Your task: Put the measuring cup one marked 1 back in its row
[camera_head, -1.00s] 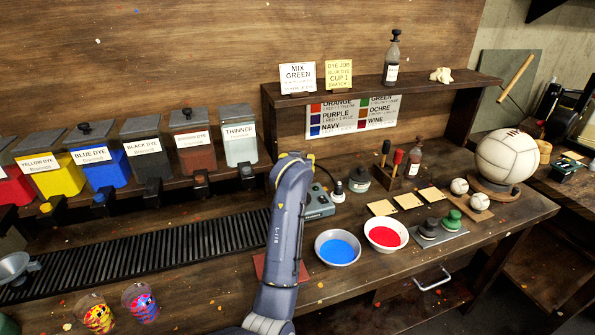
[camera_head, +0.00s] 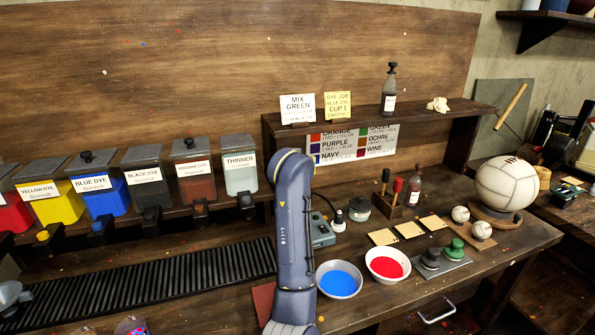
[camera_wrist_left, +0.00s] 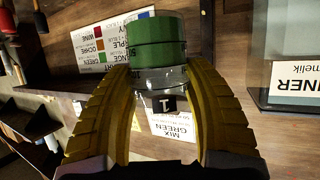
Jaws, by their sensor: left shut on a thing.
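The measuring cup (camera_wrist_left: 157,45) is clear and green, with a black tag marked 1, seen in the left wrist view. Signs appear upside down there, so the cup's green end points downward. I cannot tell whether the green is liquid or a coloured part. My left gripper (camera_wrist_left: 160,78) is shut on it, one yellow finger on each side. In the head view, the cup and gripper are hidden behind my arm. At the bottom left edge, parts of patterned cups (camera_head: 131,326) show, cut off by the frame. My right gripper is not in view.
A bowl of blue (camera_head: 339,279) and a bowl of red (camera_head: 387,265) stand right of my arm. Dye bins, including the blue dye bin (camera_head: 104,199), line the left above a ribbed black rack (camera_head: 150,281). A shelf (camera_head: 445,118) with signs and a bottle is behind.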

